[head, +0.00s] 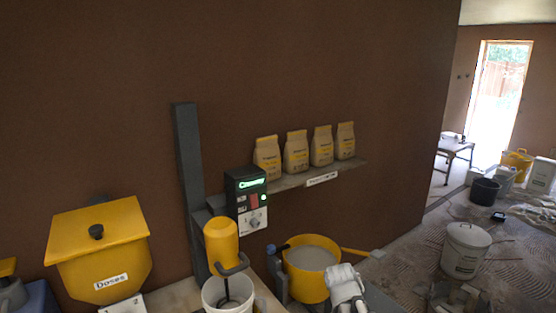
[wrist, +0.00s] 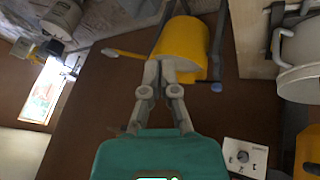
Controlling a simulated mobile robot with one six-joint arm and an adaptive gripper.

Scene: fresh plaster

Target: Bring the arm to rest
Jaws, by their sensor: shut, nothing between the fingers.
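My gripper (wrist: 160,68) is shut and empty in the wrist view. Its fingertips overlap the yellow tub (wrist: 182,45) in that picture; I cannot tell whether they touch it. In the head view, the yellow tub (head: 311,257) holds grey wet material, and a pale grey part of my arm (head: 346,284) shows in front of its right side. The gripper's fingers cannot be made out clearly in the head view.
A mixer (head: 221,247) with a yellow motor stands over a white bucket (head: 215,292) left of the tub. A control box (head: 246,203) and a shelf (head: 281,185) with several bags are behind. A yellow bin (head: 98,250) is at left. A lidded white bucket (head: 465,250) stands on the floor at right.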

